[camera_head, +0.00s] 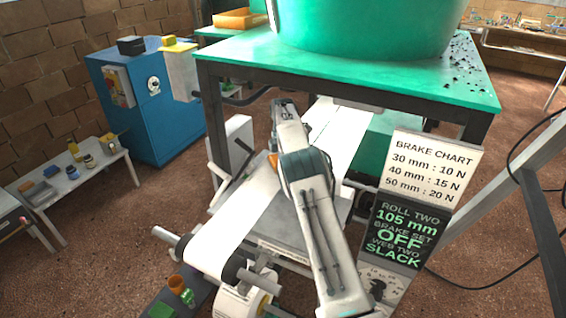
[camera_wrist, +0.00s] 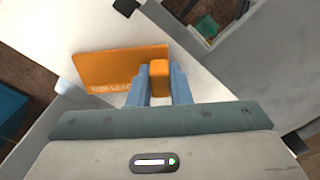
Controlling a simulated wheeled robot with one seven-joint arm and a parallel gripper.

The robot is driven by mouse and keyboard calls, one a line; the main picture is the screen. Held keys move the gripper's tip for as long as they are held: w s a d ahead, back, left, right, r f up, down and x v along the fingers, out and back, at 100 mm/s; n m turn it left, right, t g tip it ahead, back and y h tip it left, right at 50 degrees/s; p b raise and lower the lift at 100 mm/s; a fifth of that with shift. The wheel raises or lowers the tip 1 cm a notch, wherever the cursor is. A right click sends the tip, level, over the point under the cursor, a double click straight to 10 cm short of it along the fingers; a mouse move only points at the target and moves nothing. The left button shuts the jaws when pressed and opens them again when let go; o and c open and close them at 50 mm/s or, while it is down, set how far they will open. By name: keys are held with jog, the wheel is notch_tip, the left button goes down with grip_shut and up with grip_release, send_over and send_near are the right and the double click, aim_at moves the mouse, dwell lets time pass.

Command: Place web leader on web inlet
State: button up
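The web leader (camera_wrist: 112,66) is an orange plate with white lettering, partly cut off by my gripper, at the upper left of the wrist view. Its raised orange tab sits between the two blue fingers of my gripper (camera_wrist: 160,84), which look closed on it. The plate lies over a white strip of web. In the head view only a small orange bit of the leader (camera_head: 273,160) shows beside my arm, and my fingers are hidden behind the arm. The white web (camera_head: 240,222) runs from a front roller back under the green table. I cannot pick out the web inlet for certain.
A green-topped table (camera_head: 350,75) with a large green tub (camera_head: 365,25) stands over the far end of the web. A brake chart sign (camera_head: 432,165) and a dark panel (camera_head: 396,235) stand at the right. A blue cabinet (camera_head: 150,110) is at the left.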

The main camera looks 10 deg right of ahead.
jog(key=o, duration=0.4)
jog(key=shift+r, duration=3.9)
